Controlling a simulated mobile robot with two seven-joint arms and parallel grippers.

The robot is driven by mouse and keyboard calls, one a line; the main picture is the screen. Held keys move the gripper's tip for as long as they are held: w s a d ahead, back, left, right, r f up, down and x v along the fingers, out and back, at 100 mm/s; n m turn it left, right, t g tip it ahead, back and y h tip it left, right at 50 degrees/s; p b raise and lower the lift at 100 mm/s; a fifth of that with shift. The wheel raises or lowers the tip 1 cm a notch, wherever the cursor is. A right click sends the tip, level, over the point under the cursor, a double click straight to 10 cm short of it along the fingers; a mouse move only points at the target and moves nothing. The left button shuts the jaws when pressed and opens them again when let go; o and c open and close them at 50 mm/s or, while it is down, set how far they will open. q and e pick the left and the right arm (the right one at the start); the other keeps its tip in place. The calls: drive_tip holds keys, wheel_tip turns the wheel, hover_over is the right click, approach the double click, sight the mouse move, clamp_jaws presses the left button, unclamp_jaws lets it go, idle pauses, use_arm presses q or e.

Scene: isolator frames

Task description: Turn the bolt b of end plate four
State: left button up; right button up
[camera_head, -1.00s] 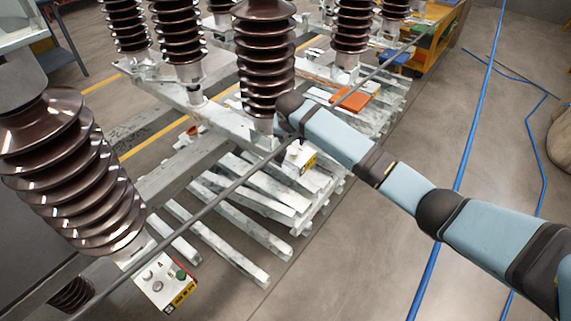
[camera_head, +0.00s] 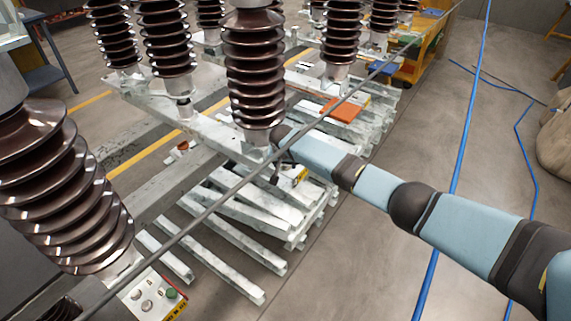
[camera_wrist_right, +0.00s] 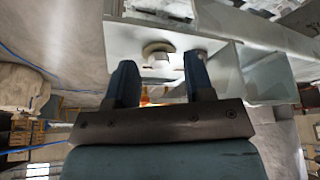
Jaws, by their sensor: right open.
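In the right wrist view, my right gripper (camera_wrist_right: 160,62) is open, its two blue fingers on either side of a round-headed bolt (camera_wrist_right: 158,50) on a pale metal end plate (camera_wrist_right: 148,68). I cannot tell whether the fingers touch the bolt. In the head view, my right arm reaches in from the right to the foot of the middle brown insulator. The gripper and bolt are hard to make out there. A yellow label (camera_head: 300,176) shows beside the arm's end. I cannot read which plate number or bolt letter this is. My left gripper is not in view.
Ribbed brown insulators (camera_head: 254,75) stand around the frame. A long grey rod (camera_head: 215,205) crosses diagonally near the arm. Another plate with bolts and a green part (camera_head: 148,300) is at the lower left. White slats (camera_head: 225,268) lie below.

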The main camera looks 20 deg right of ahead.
drive_tip(key=shift+f, duration=0.15)
clamp_jaws()
drive_tip(key=shift+n, duration=0.3)
